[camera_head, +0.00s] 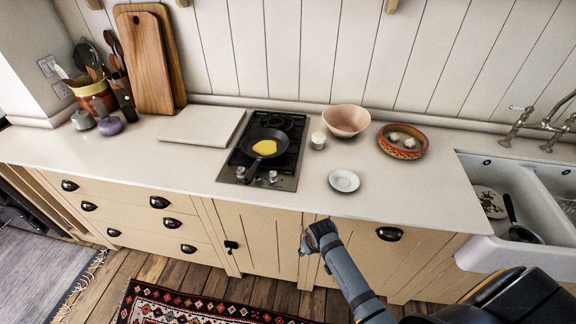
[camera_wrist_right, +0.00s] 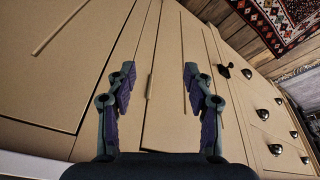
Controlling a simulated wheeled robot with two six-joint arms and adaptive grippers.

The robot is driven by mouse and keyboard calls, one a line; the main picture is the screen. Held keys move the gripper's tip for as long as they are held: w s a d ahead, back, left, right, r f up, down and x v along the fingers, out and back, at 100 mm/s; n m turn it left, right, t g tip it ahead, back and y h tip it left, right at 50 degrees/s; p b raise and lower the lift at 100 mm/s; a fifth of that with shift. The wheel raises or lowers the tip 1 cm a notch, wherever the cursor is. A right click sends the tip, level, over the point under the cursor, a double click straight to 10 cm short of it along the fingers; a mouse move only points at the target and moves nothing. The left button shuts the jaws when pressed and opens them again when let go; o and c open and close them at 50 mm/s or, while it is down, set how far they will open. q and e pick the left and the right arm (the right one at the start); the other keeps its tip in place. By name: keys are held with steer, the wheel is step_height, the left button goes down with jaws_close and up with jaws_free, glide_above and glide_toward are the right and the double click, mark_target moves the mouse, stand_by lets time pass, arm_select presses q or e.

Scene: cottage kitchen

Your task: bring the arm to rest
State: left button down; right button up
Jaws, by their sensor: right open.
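My right arm (camera_head: 349,277) reaches in from the lower right in the head view. Its gripper (camera_head: 305,243) is in front of the cream lower cabinets, below the counter's front edge. In the right wrist view the right gripper (camera_wrist_right: 158,78) is open, its two dark fingers well apart with nothing between them. Cabinet doors (camera_wrist_right: 160,115) show behind the fingers. My left gripper is in neither view.
The white counter (camera_head: 420,200) holds a cooktop (camera_head: 228,172) with a black pan (camera_head: 248,148) holding something yellow, a white saucer (camera_head: 344,181), a white cup (camera_head: 318,140), a pink bowl (camera_head: 346,120) and a patterned bowl (camera_head: 403,153). A sink (camera_head: 470,250) is at right. A rug (camera_head: 190,305) covers the floor.

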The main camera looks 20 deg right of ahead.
steer(key=s+d+f+g+b, duration=0.1)
steer(key=s+f, duration=0.7)
steer(key=f, duration=0.3)
steer(key=s+d+f+g+b, duration=0.1)
steer(key=s+f, duration=0.6)
steer(key=f, duration=0.4)
steer(key=s+f, duration=0.4)
steer(key=s, duration=0.5)
steer(key=s+d+f, duration=0.1)
steer(key=s+f, duration=0.3)
steer(key=s, duration=0.6)
steer(key=shift+d+b, duration=0.15)
steer(key=shift+b, duration=0.2)
steer(key=shift+s+f, duration=0.1)
steer(key=shift+s, duration=0.05)
